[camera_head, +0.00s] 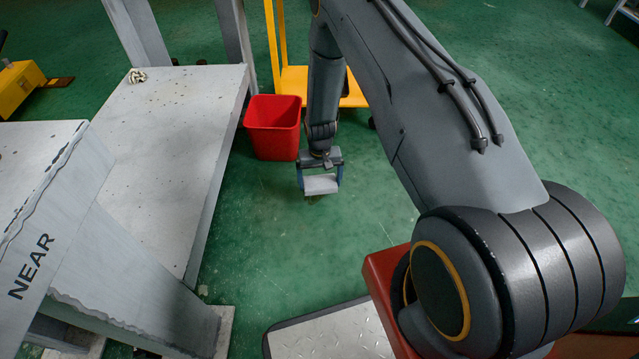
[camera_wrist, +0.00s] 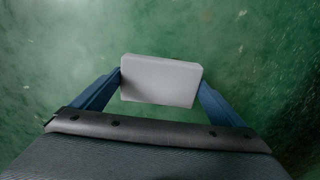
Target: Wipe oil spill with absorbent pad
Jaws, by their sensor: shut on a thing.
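A white-grey absorbent pad (camera_head: 321,184) is held between the blue fingers of my gripper (camera_head: 320,180), low over the green floor in front of the red bin. In the wrist view the pad (camera_wrist: 161,81) is a pale block with a finger of my gripper (camera_wrist: 160,85) against each short side. I cannot tell whether the pad touches the floor. A small dark patch shows on the floor just below the pad in the head view, partly hidden by it; I cannot tell whether it is oil or shadow. No clear spill shows elsewhere.
A red bin (camera_head: 272,127) stands just behind and left of my gripper, with a yellow cart (camera_head: 295,82) behind it. A grey metal bench (camera_head: 150,130) is at left, with a crumpled pale item (camera_head: 137,76) on it. Green floor (camera_head: 270,230) in front is clear.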

